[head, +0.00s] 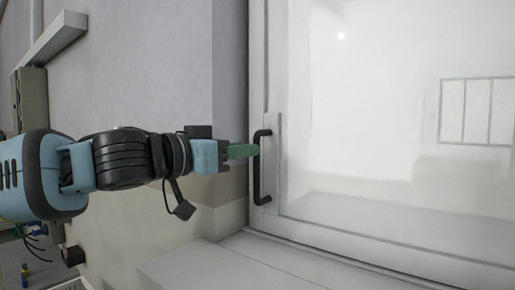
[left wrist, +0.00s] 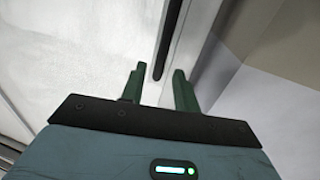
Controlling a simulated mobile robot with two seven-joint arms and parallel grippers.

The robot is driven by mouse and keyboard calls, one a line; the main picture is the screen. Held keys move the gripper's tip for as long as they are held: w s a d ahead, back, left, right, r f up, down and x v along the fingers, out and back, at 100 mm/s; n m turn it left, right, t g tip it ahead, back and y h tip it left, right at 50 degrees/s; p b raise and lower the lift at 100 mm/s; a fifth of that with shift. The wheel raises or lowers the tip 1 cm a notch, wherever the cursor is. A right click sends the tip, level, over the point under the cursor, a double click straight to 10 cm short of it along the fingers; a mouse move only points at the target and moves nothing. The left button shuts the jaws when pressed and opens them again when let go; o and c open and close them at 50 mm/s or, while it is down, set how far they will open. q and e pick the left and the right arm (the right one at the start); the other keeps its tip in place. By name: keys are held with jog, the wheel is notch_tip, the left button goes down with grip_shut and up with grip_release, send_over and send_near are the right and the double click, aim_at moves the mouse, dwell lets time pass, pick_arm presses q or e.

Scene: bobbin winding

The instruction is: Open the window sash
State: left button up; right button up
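The window sash (head: 279,140) has a pale frame around a large bright pane and fills the right of the head view. Its black bar handle (head: 262,165) stands upright on the sash's left edge. My left gripper (head: 252,150) points right, with its green fingers at the handle's upper half. In the left wrist view, the two green fingers (left wrist: 159,76) are apart, and the handle's dark bar (left wrist: 170,40) ends in the picture between their tips. I cannot tell whether the fingers touch the bar. My right gripper is not in view.
A white sill (head: 225,265) runs below the window. A grey wall (head: 150,80) lies left of the window frame, with a pale rail (head: 58,36) at upper left. Cables and small parts show at lower left. The space before the pane is clear.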

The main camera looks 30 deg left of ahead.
pick_arm(q)
jog(key=x, duration=0.5)
jog(key=shift+b, duration=0.3)
grip_shut()
